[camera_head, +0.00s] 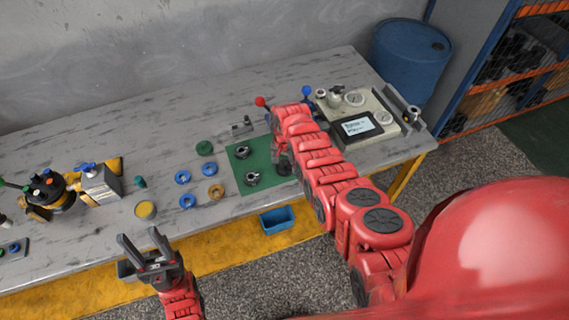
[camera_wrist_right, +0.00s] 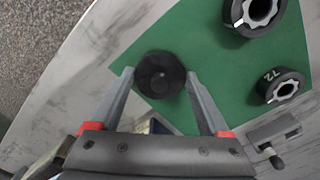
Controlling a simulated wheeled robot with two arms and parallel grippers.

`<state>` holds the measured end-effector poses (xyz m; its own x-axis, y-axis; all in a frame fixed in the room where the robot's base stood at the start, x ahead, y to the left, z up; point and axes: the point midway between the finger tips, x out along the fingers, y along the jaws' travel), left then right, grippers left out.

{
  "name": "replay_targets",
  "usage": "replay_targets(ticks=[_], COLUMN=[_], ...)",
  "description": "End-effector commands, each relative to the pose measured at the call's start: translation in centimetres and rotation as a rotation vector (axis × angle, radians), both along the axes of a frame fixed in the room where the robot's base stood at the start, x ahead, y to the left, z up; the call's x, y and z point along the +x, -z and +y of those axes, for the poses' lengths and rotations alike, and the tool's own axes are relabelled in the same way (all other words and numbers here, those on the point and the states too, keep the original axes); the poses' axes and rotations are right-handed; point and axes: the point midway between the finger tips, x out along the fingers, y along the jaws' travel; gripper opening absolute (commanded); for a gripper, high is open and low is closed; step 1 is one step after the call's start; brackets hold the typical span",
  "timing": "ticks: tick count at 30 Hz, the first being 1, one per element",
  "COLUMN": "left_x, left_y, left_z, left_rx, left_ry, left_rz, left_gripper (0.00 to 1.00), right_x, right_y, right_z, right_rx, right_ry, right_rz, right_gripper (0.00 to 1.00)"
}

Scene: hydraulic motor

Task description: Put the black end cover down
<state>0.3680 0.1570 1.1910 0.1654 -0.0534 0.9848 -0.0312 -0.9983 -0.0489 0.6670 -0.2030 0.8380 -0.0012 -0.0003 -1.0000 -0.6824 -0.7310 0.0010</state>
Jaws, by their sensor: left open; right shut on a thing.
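The black end cover (camera_wrist_right: 160,75) is a dark round piece between the fingertips of my right gripper (camera_wrist_right: 159,78) in the right wrist view. The gripper is shut on it, over the edge part of the green mat (camera_wrist_right: 205,45). I cannot tell whether the cover touches the mat. In the head view, my right arm largely hides this gripper and the cover; the mat (camera_head: 265,158) shows to their left. My left gripper (camera_head: 141,238) is open and empty in front of the table's front edge.
Two black-and-silver ring parts (camera_head: 252,179) (camera_head: 243,152) lie on the mat. Blue rings (camera_head: 187,201) and a brown ring (camera_head: 216,191) lie left of it. A gauge panel (camera_head: 358,115) stands at the right. A blue bin (camera_head: 277,220) is by the front edge.

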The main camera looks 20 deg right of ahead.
Motion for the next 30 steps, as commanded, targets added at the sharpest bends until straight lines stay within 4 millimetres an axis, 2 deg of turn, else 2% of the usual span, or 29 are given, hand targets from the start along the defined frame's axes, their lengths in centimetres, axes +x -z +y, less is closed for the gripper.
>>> replay_targets(ticks=[2,3,6,18,26,30], left_x=[0.0,0.0,0.0,0.0,0.0,0.0], left_y=[0.4,0.3,0.2,0.0,0.4,1.3], left_z=[0.0,0.0,0.0,0.0,0.0,0.0], left_rx=[0.000,0.000,0.000,0.000,0.000,0.000], left_ry=[0.000,0.000,0.000,0.000,0.000,0.000], left_rz=[0.000,0.000,0.000,0.000,0.000,0.000], left_gripper=[0.50,0.50,0.50,0.50,0.50,0.50], right_x=[0.0,0.0,0.0,0.1,0.1,0.2], right_y=[0.4,0.3,0.2,-0.4,-2.8,-4.8], right_z=[0.0,0.0,0.0,0.0,0.1,0.0], right_rx=[-0.001,-0.001,0.000,0.000,0.001,0.000], right_ry=[0.000,0.000,0.000,-0.001,0.000,0.000], right_rz=[-0.001,-0.001,0.000,-0.003,-0.004,-0.006], right_gripper=[0.02,0.85,1.00,1.00,1.00,1.00])
